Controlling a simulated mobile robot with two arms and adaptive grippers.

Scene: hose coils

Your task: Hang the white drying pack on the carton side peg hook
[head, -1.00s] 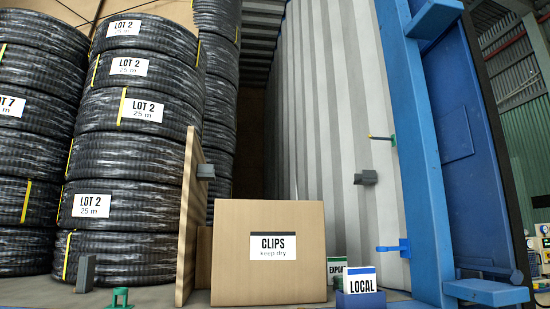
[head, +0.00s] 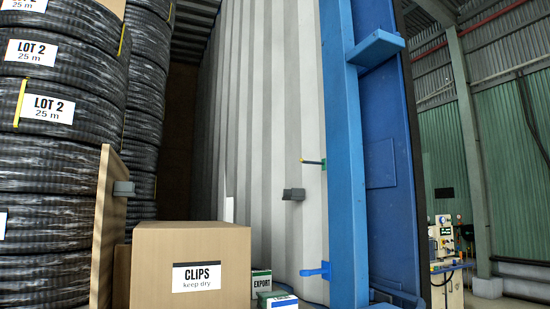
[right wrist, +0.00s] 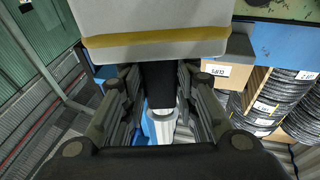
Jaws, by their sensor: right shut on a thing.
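In the right wrist view my right gripper (right wrist: 162,105) is shut on the dark upper strip of the drying pack (right wrist: 150,20). The pack is a pale grey-white block with an olive-yellow band, at the top of that view. In the head view one grey peg hook (head: 123,188) sticks out from the upright wooden board beside the carton (head: 190,265) marked CLIPS. Another grey peg (head: 293,194) sits on the ribbed container wall. The pack, clear of both pegs, and both grippers are outside the head view.
Stacked hose coils (head: 60,160) fill the left. Small EXPORT (head: 262,281) and LOCAL (head: 280,300) boxes stand right of the carton.

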